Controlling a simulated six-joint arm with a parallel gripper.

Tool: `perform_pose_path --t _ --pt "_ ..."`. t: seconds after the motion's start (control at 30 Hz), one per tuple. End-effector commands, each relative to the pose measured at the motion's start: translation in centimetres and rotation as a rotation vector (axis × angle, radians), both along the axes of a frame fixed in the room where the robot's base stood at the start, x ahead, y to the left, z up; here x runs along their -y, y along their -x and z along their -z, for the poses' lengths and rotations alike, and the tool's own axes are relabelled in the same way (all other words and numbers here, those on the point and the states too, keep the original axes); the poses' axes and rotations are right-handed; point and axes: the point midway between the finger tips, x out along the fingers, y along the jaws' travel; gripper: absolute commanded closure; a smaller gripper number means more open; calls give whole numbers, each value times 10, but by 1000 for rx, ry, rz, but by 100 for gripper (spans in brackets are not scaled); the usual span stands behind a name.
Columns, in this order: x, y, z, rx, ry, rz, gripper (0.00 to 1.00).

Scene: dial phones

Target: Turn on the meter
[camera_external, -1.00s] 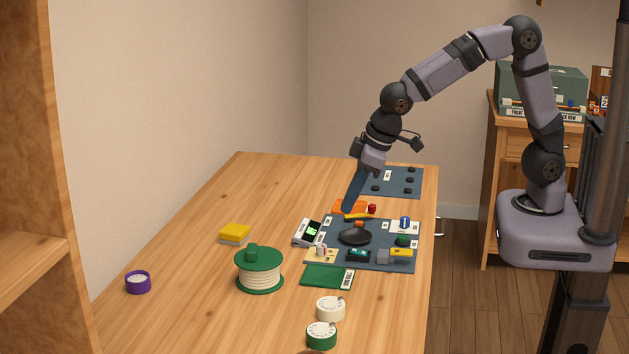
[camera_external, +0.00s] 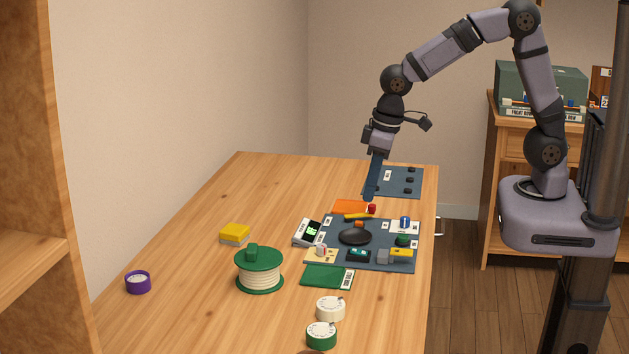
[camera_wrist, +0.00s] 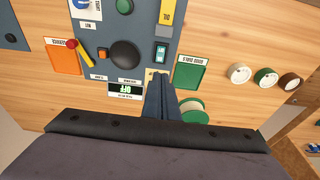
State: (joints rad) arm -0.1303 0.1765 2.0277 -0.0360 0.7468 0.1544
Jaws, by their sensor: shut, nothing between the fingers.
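The meter (camera_external: 308,232) is a pale box with a dark screen and lit green marks, standing at the left edge of the blue-grey panel (camera_external: 338,226). In the wrist view, its lit display (camera_wrist: 124,90) seems to read OFF. A teal rocker switch (camera_wrist: 161,53) sits on the panel; it also shows in the external view (camera_external: 358,255). My gripper (camera_external: 369,199) is shut and empty, pointing down above the far end of the panel, near the red knob (camera_external: 372,209). In the wrist view its blue fingers (camera_wrist: 157,74) hide part of the cream plate beside the display.
The panel also carries a black dome (camera_external: 355,237), a yellow lever (camera_external: 357,216) and a green button (camera_external: 402,240). A green spool (camera_external: 259,270), a yellow block (camera_external: 235,234) and several dials, one white (camera_external: 330,309), stand around. The table's left side is mostly clear.

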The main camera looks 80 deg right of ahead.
Motion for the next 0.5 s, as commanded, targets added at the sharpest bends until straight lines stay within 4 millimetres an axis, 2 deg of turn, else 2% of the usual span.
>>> perform_pose_path --t 0.17,0.5 --pt "0 -3 22 -6 1 1 100" --pt "0 -14 80 -7 1 1 100"
